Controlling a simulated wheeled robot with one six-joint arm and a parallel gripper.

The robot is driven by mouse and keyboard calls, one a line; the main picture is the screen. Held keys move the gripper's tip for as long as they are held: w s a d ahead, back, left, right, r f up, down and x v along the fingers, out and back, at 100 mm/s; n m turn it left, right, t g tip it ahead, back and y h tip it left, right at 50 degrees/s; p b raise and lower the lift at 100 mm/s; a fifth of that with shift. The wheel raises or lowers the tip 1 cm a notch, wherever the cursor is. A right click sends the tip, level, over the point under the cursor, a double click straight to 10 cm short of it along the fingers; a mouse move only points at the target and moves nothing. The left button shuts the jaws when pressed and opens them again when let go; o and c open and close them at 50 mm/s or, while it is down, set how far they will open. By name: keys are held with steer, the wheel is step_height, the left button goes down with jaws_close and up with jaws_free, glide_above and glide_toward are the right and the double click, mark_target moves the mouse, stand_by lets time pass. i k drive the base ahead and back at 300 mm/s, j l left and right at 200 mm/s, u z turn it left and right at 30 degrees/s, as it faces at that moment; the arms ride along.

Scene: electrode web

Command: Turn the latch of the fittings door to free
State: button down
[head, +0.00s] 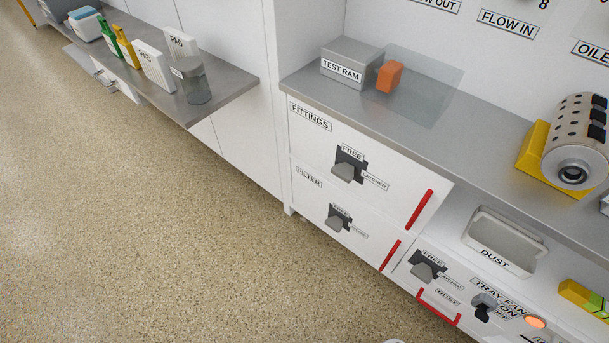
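The fittings door (306,145) is a white front under the grey counter, labelled FITTINGS, with a red bar handle (420,209) at its right edge. It looks closed. Its latch (343,172) is a grey knob on a dark plate in the middle of the door. A FREE label (352,151) is above the latch and a LATCHED label (375,181) is to its right. I cannot tell for certain which label the knob points at. My gripper is not in view.
Below is the filter door (309,177) with a similar latch (337,221) and red handle (390,255). A dust drawer (448,297) and tray fan switch (483,304) are at lower right. A side shelf (225,85) juts out at left. The floor in front is clear.

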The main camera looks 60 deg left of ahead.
mark_target(344, 170)
steer(key=u, duration=1.95)
steer(key=k+l, duration=0.1)
steer(key=k, duration=0.8)
